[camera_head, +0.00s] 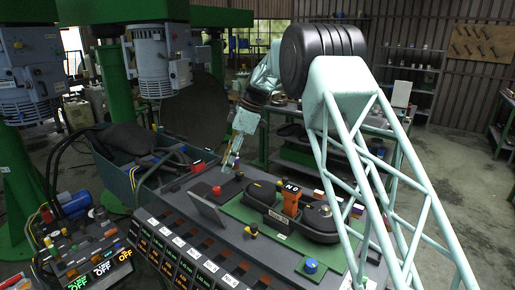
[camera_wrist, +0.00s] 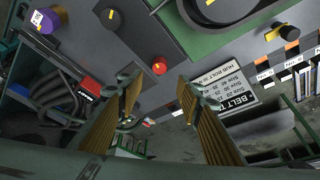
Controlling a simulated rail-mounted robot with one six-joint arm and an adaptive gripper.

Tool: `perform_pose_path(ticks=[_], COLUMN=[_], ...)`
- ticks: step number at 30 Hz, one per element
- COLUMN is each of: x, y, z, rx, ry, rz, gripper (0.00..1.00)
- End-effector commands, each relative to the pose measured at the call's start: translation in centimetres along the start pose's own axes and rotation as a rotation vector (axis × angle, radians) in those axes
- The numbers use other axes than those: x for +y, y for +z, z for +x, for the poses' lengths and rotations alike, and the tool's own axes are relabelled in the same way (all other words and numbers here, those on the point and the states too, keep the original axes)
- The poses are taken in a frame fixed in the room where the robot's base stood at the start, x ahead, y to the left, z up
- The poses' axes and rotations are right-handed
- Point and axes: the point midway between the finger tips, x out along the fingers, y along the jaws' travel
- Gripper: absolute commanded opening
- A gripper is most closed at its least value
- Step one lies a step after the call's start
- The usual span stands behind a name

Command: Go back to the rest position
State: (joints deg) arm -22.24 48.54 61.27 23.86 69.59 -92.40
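My gripper (camera_head: 230,162) hangs over the far edge of the grey control panel (camera_head: 172,201) in the head view, pointing down. In the wrist view my gripper (camera_wrist: 160,88) has its two fingers wide apart, with nothing between them. A red button (camera_wrist: 159,65) on the panel shows just beyond the fingertips, apart from them. I cannot tell the exact height of the fingertips above the panel.
A blue knob (camera_head: 311,266) and black knob (camera_wrist: 112,20) stick up from the panel. A green bin (camera_head: 118,180) with hoses lies left. Shelves (camera_head: 413,75) stand behind.

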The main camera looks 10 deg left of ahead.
Motion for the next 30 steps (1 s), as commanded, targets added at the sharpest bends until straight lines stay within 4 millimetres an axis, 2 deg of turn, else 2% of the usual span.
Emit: perform_pose_path(ticks=[5,11,30], x=[-0.7,-2.3,-10.5], y=[0.4,1.4,5.2], z=[-1.7,-5.0,-16.2], rx=[-0.007,-0.02,-0.068], ry=[0.009,0.029,0.108], rz=[0.031,0.1,0.373], gripper=[0.33,0.33,0.33])
